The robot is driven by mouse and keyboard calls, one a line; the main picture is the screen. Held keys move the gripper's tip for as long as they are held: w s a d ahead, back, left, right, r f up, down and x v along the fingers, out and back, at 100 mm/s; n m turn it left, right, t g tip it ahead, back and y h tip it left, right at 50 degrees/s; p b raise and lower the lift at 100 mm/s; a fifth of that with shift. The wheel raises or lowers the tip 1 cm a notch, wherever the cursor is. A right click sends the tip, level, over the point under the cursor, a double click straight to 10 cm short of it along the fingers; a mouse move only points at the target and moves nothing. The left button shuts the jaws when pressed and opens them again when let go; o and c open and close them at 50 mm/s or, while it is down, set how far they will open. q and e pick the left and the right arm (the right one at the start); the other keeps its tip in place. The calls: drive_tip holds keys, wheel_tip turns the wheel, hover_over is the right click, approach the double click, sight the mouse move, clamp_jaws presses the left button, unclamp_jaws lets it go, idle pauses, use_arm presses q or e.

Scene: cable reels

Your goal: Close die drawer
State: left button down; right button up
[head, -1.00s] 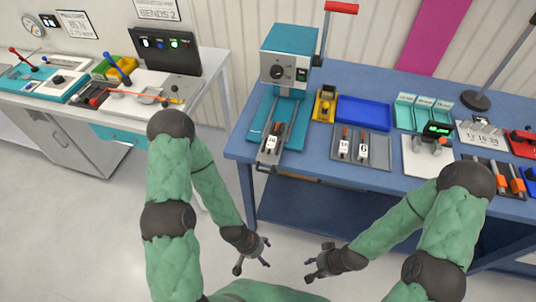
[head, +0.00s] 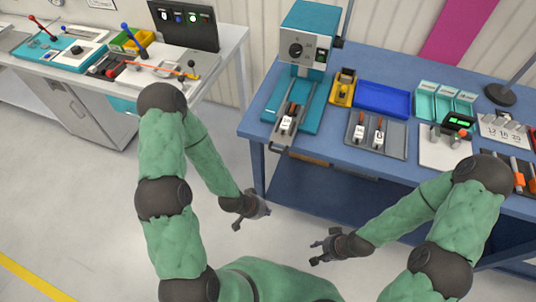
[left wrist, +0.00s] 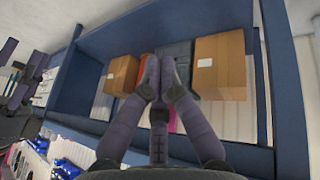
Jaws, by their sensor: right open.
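The die drawer (head: 287,126) sticks out at the front of the teal press (head: 307,45) on the blue bench. It holds a die with a white number tag, and its dark handle (head: 279,150) reaches past the bench's front edge. My left gripper (head: 250,216) is below and in front of the handle, apart from it. My right gripper (head: 318,249) is open and empty, lower and to the right, away from the bench.
On the bench (head: 400,80), right of the press, are a yellow holder (head: 343,87), a blue tray (head: 383,98) and a grey tray (head: 378,134) of dies. Cardboard boxes (left wrist: 220,66) sit on the shelf below. A white side bench (head: 230,45) stands left. Floor in front is clear.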

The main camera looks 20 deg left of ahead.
use_arm(q)
drive_tip(key=w+a+r+m+t+h+b, duration=0.2)
drive_tip(key=w+a+r+m+t, duration=0.5)
drive_tip(key=w+a+r+m, duration=0.3)
drive_tip(key=s+a+r+m+h+b, duration=0.15)
drive_tip(key=s+r+m+h, duration=0.45)
drive_tip(key=s+r+m, duration=0.65)
drive_tip(key=shift+w+d+f+m+b, duration=0.5)
drive_tip(key=shift+w+d, duration=0.8)
drive_tip(key=shift+w, duration=1)
drive_tip(key=shift+w+d+f+m+b, duration=0.5)
drive_tip(key=shift+w+d, duration=0.75)
drive_tip(key=shift+w, duration=1.1)
drive_tip(key=shift+w+d+f+m+b, duration=0.25)
drive_tip(key=shift+w+d+f+b, duration=0.4)
drive_tip(key=shift+w+d, duration=1.15)
drive_tip(key=shift+w+a+f, duration=0.1)
drive_tip(key=shift+w+a, duration=0.4)
